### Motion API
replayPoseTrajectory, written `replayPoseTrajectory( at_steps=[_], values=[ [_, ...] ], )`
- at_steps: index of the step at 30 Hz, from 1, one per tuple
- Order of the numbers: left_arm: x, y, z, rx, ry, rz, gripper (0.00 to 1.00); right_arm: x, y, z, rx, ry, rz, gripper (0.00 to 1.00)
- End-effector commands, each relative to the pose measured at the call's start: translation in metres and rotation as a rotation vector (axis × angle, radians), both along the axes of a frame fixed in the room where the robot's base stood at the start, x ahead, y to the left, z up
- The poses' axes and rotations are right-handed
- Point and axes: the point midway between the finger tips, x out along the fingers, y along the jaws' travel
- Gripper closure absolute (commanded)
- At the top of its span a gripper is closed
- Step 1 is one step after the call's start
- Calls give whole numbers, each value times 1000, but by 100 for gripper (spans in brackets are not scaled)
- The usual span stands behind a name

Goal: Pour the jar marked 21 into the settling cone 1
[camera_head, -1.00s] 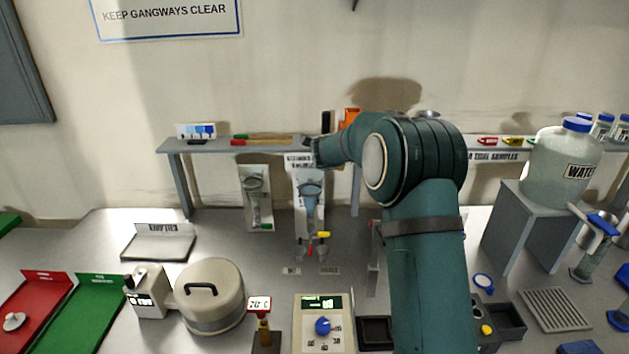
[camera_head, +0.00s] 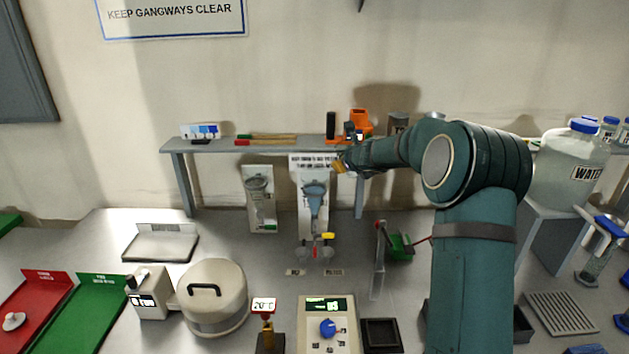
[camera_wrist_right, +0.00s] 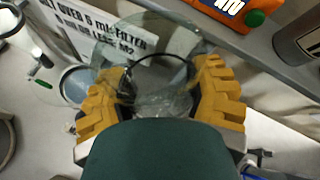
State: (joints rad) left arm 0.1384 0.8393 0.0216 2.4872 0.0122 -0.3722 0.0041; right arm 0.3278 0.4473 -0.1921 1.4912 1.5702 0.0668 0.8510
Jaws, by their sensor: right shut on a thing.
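My right gripper (camera_head: 343,166) is in front of the shelf, up and right of the middle cone. Its yellow fingers (camera_wrist_right: 158,95) are shut on a clear glass jar (camera_wrist_right: 155,72) in the right wrist view. I cannot read a number on the jar or make out its contents. A bluish glass cone (camera_head: 315,196) hangs on a white board under the shelf, with a yellow tap below. Its round rim also shows in the right wrist view (camera_wrist_right: 75,88), left of the jar. A second cone (camera_head: 258,186) hangs further left. I cannot tell which is numbered 1. My left gripper is not in view.
A shelf (camera_head: 225,147) with an orange item (camera_head: 360,121) and a dark cylinder runs behind the gripper. A sign (camera_wrist_right: 90,30) about filtering hangs by the cone. A green clamp-like item (camera_head: 400,245), a balance-like device (camera_head: 328,325) and a round lidded pot (camera_head: 212,300) stand below.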

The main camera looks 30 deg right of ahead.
Motion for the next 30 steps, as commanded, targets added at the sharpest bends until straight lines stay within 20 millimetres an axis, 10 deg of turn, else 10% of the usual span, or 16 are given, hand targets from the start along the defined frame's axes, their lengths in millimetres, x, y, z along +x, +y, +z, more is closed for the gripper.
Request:
replayPoseTrajectory(
  at_steps=[30],
  values=[
    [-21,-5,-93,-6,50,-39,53,-11,-18,-80,318,-178,-4,89]
  ],
)
